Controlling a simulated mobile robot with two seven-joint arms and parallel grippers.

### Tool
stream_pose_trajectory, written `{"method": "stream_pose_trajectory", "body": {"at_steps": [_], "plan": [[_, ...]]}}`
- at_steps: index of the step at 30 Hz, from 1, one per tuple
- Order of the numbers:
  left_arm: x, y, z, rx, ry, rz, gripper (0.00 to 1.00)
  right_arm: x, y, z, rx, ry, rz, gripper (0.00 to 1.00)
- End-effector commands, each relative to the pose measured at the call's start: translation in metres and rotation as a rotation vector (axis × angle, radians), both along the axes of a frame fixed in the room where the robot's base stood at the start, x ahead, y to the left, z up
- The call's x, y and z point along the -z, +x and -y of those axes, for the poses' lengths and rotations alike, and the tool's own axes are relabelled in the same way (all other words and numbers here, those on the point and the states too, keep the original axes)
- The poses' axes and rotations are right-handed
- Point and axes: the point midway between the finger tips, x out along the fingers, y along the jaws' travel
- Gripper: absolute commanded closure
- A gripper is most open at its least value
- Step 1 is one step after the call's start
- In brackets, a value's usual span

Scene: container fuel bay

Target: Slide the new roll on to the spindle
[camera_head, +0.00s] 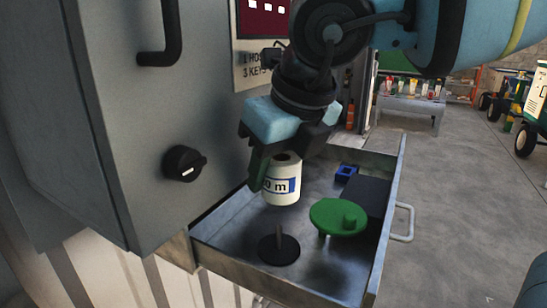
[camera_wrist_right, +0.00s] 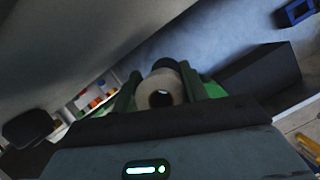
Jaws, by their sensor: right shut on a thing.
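The new roll (camera_head: 281,184), white with a blue printed label, is upright in my right gripper (camera_head: 272,172). The gripper's green fingers are shut on its sides. In the right wrist view the roll (camera_wrist_right: 155,83) shows end-on, with its dark core hole between the green fingers (camera_wrist_right: 160,92). The spindle (camera_head: 279,248), a thin rod on a dark round base, stands in the open drawer. The roll is above the spindle and apart from it; the rod's top is in plain sight. My left gripper is not in view.
The metal drawer (camera_head: 215,258) is pulled out from the grey cabinet (camera_head: 135,120). Inside it, right of the spindle, are a green disc with a knob (camera_head: 335,217), a dark block (camera_head: 366,196) and a small blue square piece (camera_head: 346,172). A black knob (camera_head: 184,163) sticks out of the cabinet.

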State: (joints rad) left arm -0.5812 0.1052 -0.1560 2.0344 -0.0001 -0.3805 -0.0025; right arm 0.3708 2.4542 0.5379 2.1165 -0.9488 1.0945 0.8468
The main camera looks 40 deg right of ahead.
Motion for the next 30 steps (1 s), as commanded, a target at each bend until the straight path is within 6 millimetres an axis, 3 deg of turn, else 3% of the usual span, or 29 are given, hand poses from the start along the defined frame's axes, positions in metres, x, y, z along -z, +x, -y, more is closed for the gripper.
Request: {"method": "stream_pose_trajectory", "body": {"at_steps": [15,30], "plan": [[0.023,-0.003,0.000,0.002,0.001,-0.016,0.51,0.043,0.001,0.000,0.001,0.001,-0.002,0.80],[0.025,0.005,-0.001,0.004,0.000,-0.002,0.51,0.046,0.000,0.000,0.000,0.000,0.000,0.80]]}}
